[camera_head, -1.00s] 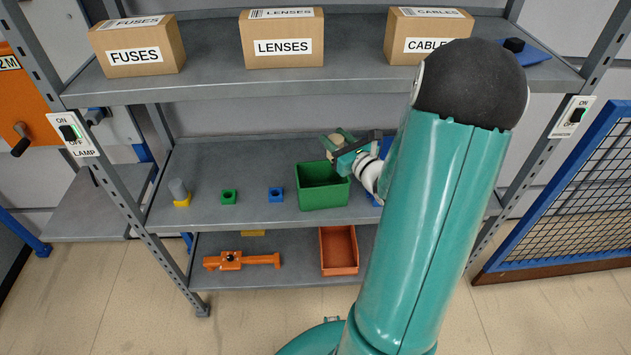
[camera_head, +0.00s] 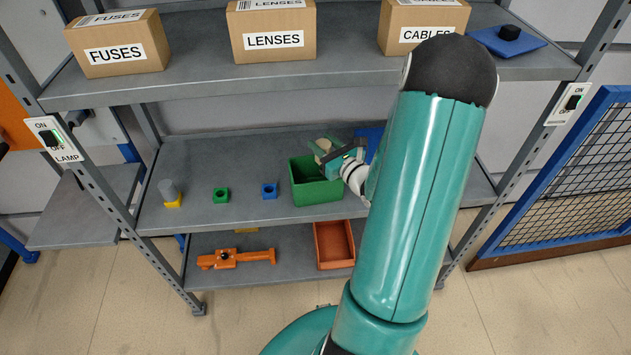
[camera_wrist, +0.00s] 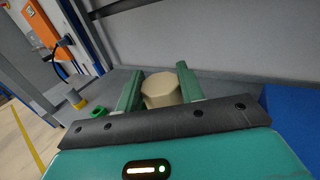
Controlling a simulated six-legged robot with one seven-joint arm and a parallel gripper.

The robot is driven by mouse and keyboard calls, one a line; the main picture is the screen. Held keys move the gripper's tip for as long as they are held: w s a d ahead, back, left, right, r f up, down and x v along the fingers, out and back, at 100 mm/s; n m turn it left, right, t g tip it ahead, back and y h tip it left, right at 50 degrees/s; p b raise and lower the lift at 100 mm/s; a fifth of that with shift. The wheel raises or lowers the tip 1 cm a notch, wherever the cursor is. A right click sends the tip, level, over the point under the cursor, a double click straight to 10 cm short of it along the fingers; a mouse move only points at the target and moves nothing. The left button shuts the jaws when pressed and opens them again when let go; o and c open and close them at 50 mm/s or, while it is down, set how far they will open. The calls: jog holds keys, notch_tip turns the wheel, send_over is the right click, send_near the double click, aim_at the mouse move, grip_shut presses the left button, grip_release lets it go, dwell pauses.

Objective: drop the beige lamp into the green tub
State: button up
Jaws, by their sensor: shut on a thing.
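The beige lamp (camera_wrist: 161,90) sits between the two green fingers of my gripper (camera_wrist: 158,88) in the wrist view. In the head view the lamp (camera_head: 322,147) shows as a small beige shape at the end of my gripper (camera_head: 330,152). My gripper is shut on it. The green tub (camera_head: 318,193) stands on the middle shelf. The gripper and lamp appear over the tub's back right part; the exact height above the rim is hard to tell. The tub is not clearly visible in the wrist view.
An orange bin (camera_head: 334,244) and an orange tool (camera_head: 236,258) lie below. Boxes such as the lenses box (camera_head: 272,35) stand on the upper shelf.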

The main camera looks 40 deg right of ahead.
jog(key=shift+w+f, duration=0.15)
jog(key=shift+f, duration=0.05)
jog(key=o, duration=1.1)
jog(key=shift+o, duration=0.2)
jog(key=s+a, duration=0.1)
jog(key=s, duration=1.2)
jog(key=shift+s, duration=0.4)
jog(key=shift+a, duration=0.15)
